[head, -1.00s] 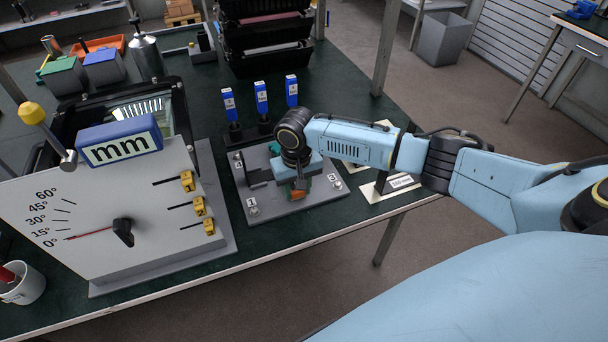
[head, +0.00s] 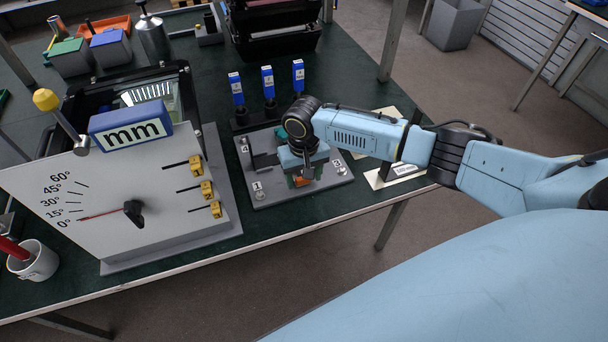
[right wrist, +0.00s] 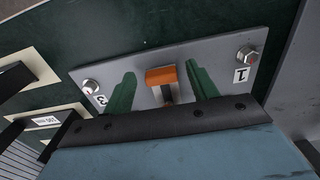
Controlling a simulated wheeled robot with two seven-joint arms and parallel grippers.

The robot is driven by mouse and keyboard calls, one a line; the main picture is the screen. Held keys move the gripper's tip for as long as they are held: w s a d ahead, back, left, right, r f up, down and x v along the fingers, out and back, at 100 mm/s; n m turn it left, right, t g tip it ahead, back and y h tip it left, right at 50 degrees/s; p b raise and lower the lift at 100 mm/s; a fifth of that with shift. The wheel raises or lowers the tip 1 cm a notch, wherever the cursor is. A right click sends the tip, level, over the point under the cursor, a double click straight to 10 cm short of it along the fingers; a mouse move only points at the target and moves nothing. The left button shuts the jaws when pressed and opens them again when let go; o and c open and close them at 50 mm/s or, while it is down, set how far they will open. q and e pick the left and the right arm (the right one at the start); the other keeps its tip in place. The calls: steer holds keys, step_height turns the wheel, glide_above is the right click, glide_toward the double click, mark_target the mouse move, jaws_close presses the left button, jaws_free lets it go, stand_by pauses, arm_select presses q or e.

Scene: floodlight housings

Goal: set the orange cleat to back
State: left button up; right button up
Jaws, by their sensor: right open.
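The orange cleat (right wrist: 162,76) stands on a grey plate (right wrist: 215,48) and shows between the two green fingers of my right gripper (right wrist: 160,72). The fingers are spread, with a gap to the cleat on each side. In the head view, a bit of the orange cleat (head: 302,181) shows below my right gripper (head: 301,168), near the plate's front edge. The gripper and wrist hide most of it there. A dark slot or part lies at the cleat's lower side in the wrist view. My left gripper is not in view.
Bolts marked 1 (right wrist: 247,55) and 3 (right wrist: 90,86) sit at the plate's corners. Blue-topped posts (head: 267,84) stand behind the plate. A tilted dial panel (head: 110,200) with yellow clips stands to its left. Labelled cards (head: 395,176) lie to its right.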

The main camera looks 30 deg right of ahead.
step_height(320, 180, up, 13)
steer(key=p, duration=0.2)
steer(key=shift+r, duration=0.2)
stand_by(0.4)
